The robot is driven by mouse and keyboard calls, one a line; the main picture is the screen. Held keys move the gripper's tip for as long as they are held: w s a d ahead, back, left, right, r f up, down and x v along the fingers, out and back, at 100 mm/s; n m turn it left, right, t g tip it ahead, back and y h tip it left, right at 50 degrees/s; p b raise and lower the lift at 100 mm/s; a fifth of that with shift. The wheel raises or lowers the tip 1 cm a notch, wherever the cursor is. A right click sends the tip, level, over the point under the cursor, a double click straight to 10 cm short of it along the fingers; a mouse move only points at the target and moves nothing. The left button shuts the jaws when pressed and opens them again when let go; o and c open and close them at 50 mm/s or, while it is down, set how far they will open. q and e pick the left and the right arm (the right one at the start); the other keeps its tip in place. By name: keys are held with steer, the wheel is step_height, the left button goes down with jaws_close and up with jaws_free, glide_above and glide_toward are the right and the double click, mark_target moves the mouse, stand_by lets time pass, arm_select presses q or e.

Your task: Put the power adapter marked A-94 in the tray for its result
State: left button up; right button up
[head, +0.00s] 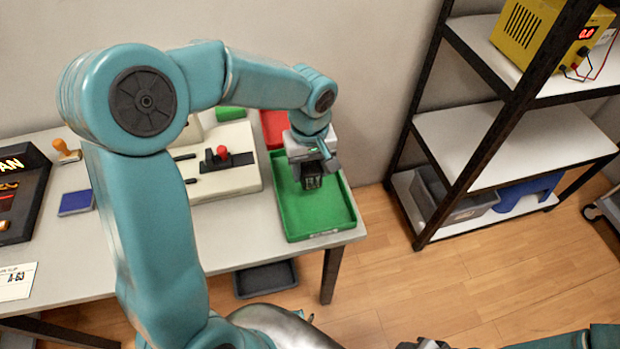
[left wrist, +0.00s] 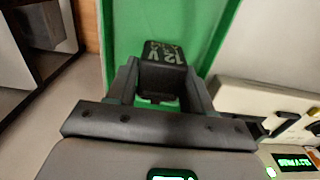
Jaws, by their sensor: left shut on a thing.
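My left gripper (head: 312,180) is shut on a black power adapter (head: 311,182) and holds it over the green tray (head: 335,213) at the table's right end. In the left wrist view the adapter (left wrist: 165,52) shows "12 V" and a smaller mark I cannot read surely. It sits between the fingers (left wrist: 160,90), with the green tray (left wrist: 125,20) beyond it. A red tray (head: 273,125) lies behind, partly hidden by my arm. A green display (left wrist: 295,162) in the left wrist view seems to read "PASS". My right gripper (head: 425,343) is barely in view at the bottom edge.
A pale tester (head: 225,180) with a red knob stands left of the green tray. A blue pad (head: 76,202), a stamp (head: 66,152) and a slip marked A-63 (head: 15,283) lie further left. A dark bin (head: 265,279) is below the table. A shelf (head: 500,140) stands right.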

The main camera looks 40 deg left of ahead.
mark_target(310, 179)
arm_select(q)
step_height(310, 179, down, 4)
steer(key=shift+f, duration=0.1)
steer(key=shift+b, duration=0.35)
steer(key=o, duration=0.7)
steer(key=shift+f, duration=0.1)
steer(key=o, duration=0.5)
steer(key=shift+c, duration=0.2)
